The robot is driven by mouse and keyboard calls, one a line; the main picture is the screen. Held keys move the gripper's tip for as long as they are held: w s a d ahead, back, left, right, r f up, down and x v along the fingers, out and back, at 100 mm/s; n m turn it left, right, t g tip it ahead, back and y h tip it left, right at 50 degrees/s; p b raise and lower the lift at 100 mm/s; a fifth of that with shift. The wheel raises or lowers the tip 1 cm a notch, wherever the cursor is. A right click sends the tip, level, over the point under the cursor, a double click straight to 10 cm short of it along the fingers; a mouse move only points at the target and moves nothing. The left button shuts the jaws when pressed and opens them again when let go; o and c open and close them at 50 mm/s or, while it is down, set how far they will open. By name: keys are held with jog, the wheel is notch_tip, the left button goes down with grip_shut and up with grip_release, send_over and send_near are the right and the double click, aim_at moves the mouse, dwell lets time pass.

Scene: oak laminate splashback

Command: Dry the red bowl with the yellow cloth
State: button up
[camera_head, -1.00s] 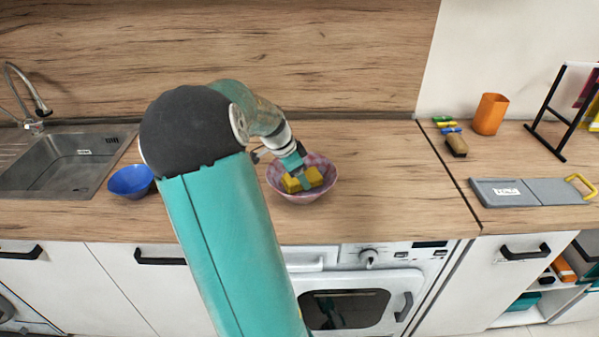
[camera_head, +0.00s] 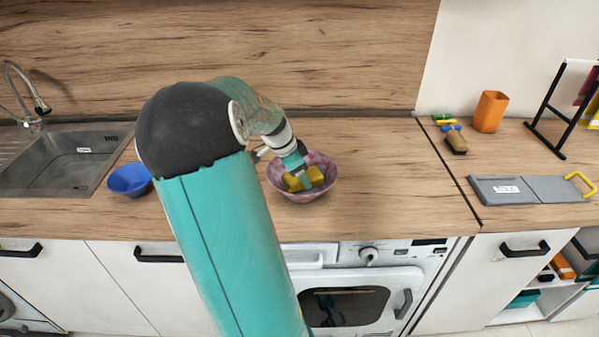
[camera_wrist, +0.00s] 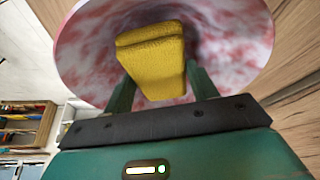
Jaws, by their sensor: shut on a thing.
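The red bowl (camera_head: 325,183), mottled red and white, stands upright on the wooden counter near its front edge. It also fills the upper part of the wrist view (camera_wrist: 228,58). The yellow cloth (camera_head: 315,176) is a folded block inside the bowl; in the wrist view the cloth (camera_wrist: 152,58) sits between the two fingers. My gripper (camera_head: 303,177) is shut on the cloth and reaches down into the bowl from the upper left. I cannot tell whether the cloth touches the bowl wall.
A blue bowl (camera_head: 129,180) stands left, beside the steel sink (camera_head: 60,172). On the right are an orange cup (camera_head: 490,111), a brown brush (camera_head: 456,143), a grey board (camera_head: 545,190) and a black rack (camera_head: 548,122). Counter right of the red bowl is clear.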

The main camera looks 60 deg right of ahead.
jog(key=shift+w+d+f, duration=0.1)
jog(key=shift+w+d, duration=0.6)
jog(key=shift+w, duration=0.05)
jog(key=shift+s+a, duration=0.1)
jog(key=shift+s+a, duration=0.6)
jog(key=shift+s, duration=0.05)
jog(key=shift+w+d, duration=0.7)
jog(key=shift+w, duration=0.05)
jog(key=shift+s+a, duration=0.1)
jog(key=shift+a, duration=0.05)
